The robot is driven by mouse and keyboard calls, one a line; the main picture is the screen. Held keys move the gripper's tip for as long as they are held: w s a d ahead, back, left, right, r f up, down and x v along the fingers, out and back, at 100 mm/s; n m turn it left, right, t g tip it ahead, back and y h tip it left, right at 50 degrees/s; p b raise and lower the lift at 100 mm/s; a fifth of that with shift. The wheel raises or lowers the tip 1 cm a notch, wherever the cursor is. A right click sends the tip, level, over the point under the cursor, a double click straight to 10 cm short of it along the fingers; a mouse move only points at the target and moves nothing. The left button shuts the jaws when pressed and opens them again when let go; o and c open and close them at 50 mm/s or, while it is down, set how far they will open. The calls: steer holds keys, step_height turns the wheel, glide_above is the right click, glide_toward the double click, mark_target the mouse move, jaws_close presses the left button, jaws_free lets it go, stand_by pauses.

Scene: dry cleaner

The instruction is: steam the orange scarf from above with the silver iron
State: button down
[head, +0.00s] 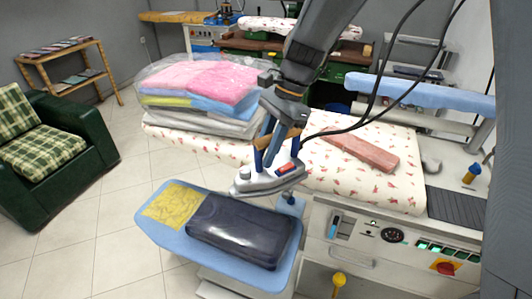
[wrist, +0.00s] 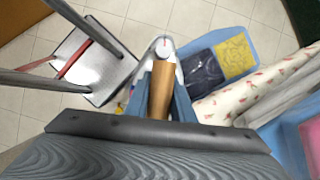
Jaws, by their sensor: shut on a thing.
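My gripper (head: 277,146) is shut on the wooden handle of the silver iron (head: 262,183). The iron is held above the small blue board, near the dark packed garment. In the wrist view the handle (wrist: 160,90) lies between my fingers and the iron's tip (wrist: 163,46) points away. No plainly orange scarf shows. A salmon-coloured folded cloth (head: 362,149) lies on the flowered board, right of the iron; a yellow patterned cloth (head: 172,204) lies on the blue board's left end. I cannot tell which, if either, is the scarf.
The dark wrapped garment (head: 240,230) lies on the blue board (head: 150,236). Plastic-wrapped folded laundry (head: 200,85) sits behind on the flowered board (head: 400,190). Cables hang beside my arm. A green armchair (head: 52,150) stands at left, with clear tiled floor before it.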

mark_target(290, 132)
steer(key=w+d, duration=0.2)
steer(key=w+d+r+m+p, duration=0.1)
steer(key=w+d+r+m+t+p, duration=0.1)
steer(key=w+d, duration=0.1)
steer(key=shift+w+d, duration=0.3)
steer(key=shift+d, duration=0.05)
steer(key=w+d+r+m+t+p, duration=0.1)
steer(key=w+d+m+p, duration=0.1)
steer(key=d, duration=0.8)
steer(key=w+d+r+m+t+p, duration=0.1)
steer(key=w+d+m+p, duration=0.2)
steer(key=d, duration=0.8)
steer(key=w+d+r+m+t+p, duration=0.1)
steer(key=w+d+r+m+p, duration=0.1)
steer(key=d, duration=0.8)
steer(key=shift+w+d+m+p, duration=0.35)
steer(key=shift+w+m+p, duration=0.2)
steer(key=shift+m+p, duration=0.3)
steer(key=shift+f, duration=0.1)
